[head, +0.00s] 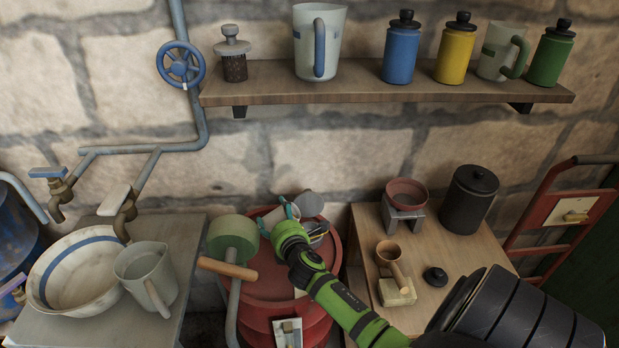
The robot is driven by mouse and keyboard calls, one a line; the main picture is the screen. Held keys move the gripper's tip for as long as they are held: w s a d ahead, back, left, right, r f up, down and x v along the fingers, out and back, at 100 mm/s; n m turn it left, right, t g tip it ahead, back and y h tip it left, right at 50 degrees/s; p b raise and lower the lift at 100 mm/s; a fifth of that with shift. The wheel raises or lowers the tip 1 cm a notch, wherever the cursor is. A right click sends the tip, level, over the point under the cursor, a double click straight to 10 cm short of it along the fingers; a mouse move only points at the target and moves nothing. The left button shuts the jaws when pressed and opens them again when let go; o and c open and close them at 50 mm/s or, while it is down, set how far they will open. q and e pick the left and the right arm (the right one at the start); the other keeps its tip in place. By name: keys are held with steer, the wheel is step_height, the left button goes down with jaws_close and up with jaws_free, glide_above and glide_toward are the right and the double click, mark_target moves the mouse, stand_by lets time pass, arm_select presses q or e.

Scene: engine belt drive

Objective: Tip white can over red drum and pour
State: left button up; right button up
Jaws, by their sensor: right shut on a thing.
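The red drum (262,284) stands on the floor between the two tables, below the shelf. My right gripper (278,217) reaches over the top of the drum from the lower right. It is shut on a small pale thing between its fingers, probably the white can. The gripper hides much of it, so I cannot tell its tilt or whether anything flows from it. A grey round piece (311,204) shows just behind the gripper, over the drum. My left gripper is not in view.
The left table holds a basin (78,268) and a jug (146,278). The right table holds a black canister (469,199) and a red bowl (406,193). The shelf (350,85) above holds jugs and canisters.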

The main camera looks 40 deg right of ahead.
steer(key=shift+d+f, duration=0.1)
steer(key=shift+d, duration=0.05)
steer(key=shift+b, duration=0.3)
steer(key=shift+m, duration=0.3)
steer(key=shift+f+b, duration=0.15)
steer(key=shift+b, duration=0.4)
steer(key=shift+m+b, duration=0.3)
steer(key=shift+f+t+b, duration=0.15)
steer(key=shift+t+b, duration=0.2)
steer(key=shift+t, duration=0.05)
steer(key=shift+m+b, duration=0.3)
steer(key=shift+f+b, duration=0.1)
steer(key=shift+b, duration=0.2)
steer(key=shift+m, duration=0.3)
